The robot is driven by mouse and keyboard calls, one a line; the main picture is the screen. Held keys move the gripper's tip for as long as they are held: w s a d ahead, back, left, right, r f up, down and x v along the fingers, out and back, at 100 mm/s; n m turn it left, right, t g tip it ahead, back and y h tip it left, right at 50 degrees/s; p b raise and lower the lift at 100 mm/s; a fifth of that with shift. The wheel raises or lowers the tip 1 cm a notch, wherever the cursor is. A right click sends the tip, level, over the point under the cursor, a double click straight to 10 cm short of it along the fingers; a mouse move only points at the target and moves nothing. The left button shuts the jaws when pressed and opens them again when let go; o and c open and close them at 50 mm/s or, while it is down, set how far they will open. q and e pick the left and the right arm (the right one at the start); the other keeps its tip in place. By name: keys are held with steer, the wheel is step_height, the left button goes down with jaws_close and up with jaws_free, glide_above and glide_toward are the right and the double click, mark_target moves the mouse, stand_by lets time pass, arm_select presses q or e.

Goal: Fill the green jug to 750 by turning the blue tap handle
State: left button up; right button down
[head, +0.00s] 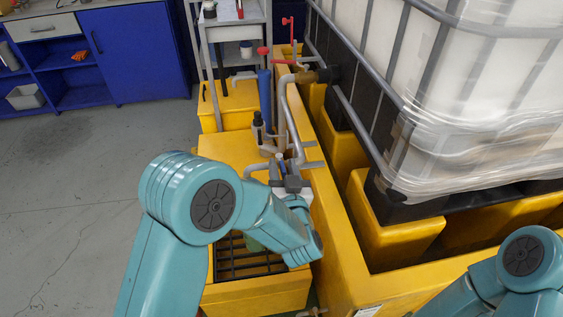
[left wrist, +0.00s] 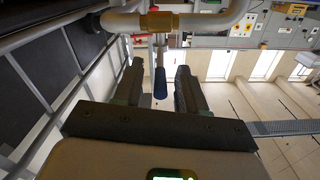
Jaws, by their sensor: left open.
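The blue tap handle (left wrist: 160,84) hangs below a pipe with a brass fitting in the left wrist view. It shows between the two dark fingers of my open left gripper (left wrist: 158,88), with a gap on each side. I cannot tell how deep it sits between them. In the head view my left gripper (head: 285,172) is at the pipe end, and a small blue bit of the handle (head: 281,157) shows beside it. The green jug (head: 253,243) stands on the dark grate, mostly hidden behind my left arm; its level cannot be read. My right gripper is out of frame.
A yellow containment tray (head: 343,225) runs along the right, under a large white caged tank (head: 480,95). A grey trolley and blue cabinets (head: 135,55) are at the back. The left floor is clear.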

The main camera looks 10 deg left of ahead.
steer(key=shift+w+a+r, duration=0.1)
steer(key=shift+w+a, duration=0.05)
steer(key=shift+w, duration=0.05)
arm_select(q)
steer(key=shift+w+a, duration=0.1)
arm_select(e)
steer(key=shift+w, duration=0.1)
arm_select(q)
jaws_close()
